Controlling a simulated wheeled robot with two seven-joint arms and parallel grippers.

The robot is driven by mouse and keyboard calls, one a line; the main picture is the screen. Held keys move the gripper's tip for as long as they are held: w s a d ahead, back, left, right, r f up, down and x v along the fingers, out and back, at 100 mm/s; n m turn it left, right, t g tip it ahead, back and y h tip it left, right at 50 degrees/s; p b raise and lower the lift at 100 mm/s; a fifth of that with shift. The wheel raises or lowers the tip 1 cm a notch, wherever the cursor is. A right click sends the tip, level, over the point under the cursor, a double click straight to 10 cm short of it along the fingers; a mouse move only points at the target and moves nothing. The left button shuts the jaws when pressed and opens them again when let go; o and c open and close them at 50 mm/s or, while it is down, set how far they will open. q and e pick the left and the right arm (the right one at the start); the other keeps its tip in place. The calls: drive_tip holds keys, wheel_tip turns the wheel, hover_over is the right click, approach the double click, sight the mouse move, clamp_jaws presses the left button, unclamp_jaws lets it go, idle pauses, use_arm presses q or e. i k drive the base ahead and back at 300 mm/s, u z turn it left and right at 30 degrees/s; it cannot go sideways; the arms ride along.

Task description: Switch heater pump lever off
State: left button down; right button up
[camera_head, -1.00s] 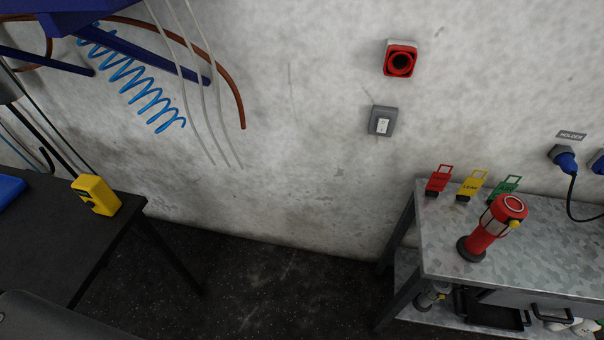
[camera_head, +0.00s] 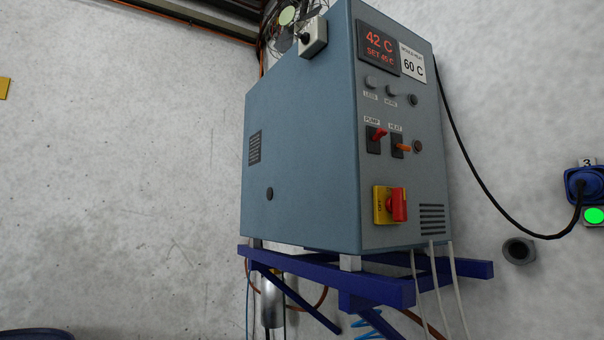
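The heater (camera_head: 300,150) is a blue-grey box on a blue wall bracket, seen from below in the head view. Its front panel faces right. The pump lever (camera_head: 380,134) is a red toggle under a PUMP label, on a dark plate, pointing up and to the right. Beside it is an orange toggle (camera_head: 402,148) under a HEAT label. A red and yellow rotary switch (camera_head: 391,205) sits lower on the panel. The display (camera_head: 379,47) reads 42 C, SET 45 C. Neither gripper is in view.
The blue bracket (camera_head: 450,268) juts out below the heater, with pale hoses (camera_head: 453,290) hanging from the box. A black cable runs at right to a blue plug (camera_head: 586,185) above a green light (camera_head: 594,216). The wall (camera_head: 130,200) at left is mostly bare.

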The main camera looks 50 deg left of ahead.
sight(380, 131)
drive_tip(key=u, duration=1.45)
